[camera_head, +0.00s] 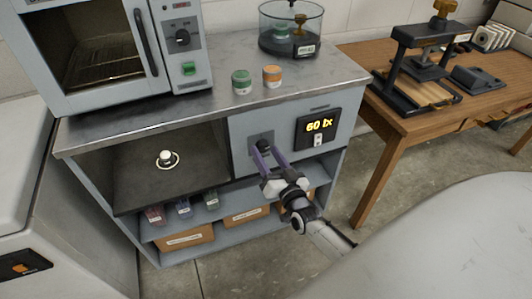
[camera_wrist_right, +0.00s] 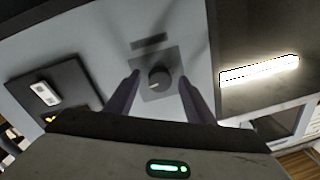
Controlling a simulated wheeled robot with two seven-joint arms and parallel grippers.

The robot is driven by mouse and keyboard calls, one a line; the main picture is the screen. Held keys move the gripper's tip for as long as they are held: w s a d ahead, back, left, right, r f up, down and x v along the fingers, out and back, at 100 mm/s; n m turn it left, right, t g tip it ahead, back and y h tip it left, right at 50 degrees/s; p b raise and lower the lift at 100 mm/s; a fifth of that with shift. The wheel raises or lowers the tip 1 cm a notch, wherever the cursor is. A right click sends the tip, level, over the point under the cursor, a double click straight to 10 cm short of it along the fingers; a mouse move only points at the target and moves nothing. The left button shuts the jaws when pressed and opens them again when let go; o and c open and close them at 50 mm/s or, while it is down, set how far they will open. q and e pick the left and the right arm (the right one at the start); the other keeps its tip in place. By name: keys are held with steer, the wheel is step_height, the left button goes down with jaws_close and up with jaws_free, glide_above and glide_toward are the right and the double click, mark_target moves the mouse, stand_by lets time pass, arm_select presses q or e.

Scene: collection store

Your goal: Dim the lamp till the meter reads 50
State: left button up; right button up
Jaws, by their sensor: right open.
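The meter (camera_head: 319,127) is a dark panel on the cabinet front with a yellow reading of 60 lx. A dark round knob (camera_head: 263,146) on a grey plate is left of it; the knob also shows in the right wrist view (camera_wrist_right: 159,79). My right gripper (camera_head: 266,153) is open, its two fingers pointing at the knob, one on each side in the picture. In the right wrist view its fingers (camera_wrist_right: 158,95) stand apart with the knob between them; I cannot tell if they touch it. The lit lamp bar (camera_wrist_right: 259,70) shows in the right wrist view. My left gripper is not in view.
A small object with a bright ring (camera_head: 166,159) sits in the open bay left of the knob. Green (camera_head: 241,82) and orange (camera_head: 272,77) jars and a glass vessel (camera_head: 291,30) stand on the cabinet top. An oven (camera_head: 104,45) is at left, a wooden table (camera_head: 440,115) at right.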

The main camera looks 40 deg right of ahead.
steer(key=s+a, duration=0.1)
steer(key=s, duration=0.8)
steer(key=shift+s+a+p, duration=0.25)
steer(key=shift+a+p, duration=0.05)
steer(key=shift+a, duration=0.05)
steer(key=s+a+f+n+g+y, duration=0.2)
steer(key=s+a+f+n+g, duration=0.2)
steer(key=s+a, duration=0.4)
steer(key=s+a+f+n+g+y, duration=0.3)
steer(key=s+a+f+n+g, duration=0.1)
steer(key=s+a, duration=0.4)
step_height(320, 180, down, 2)
steer(key=shift+s+a+f+n+g+y, duration=0.1)
steer(key=shift+s+a+n+g+y, duration=0.25)
steer(key=shift+s+g, duration=0.65)
steer(key=shift+s+t, duration=0.15)
steer(key=shift+t, duration=0.15)
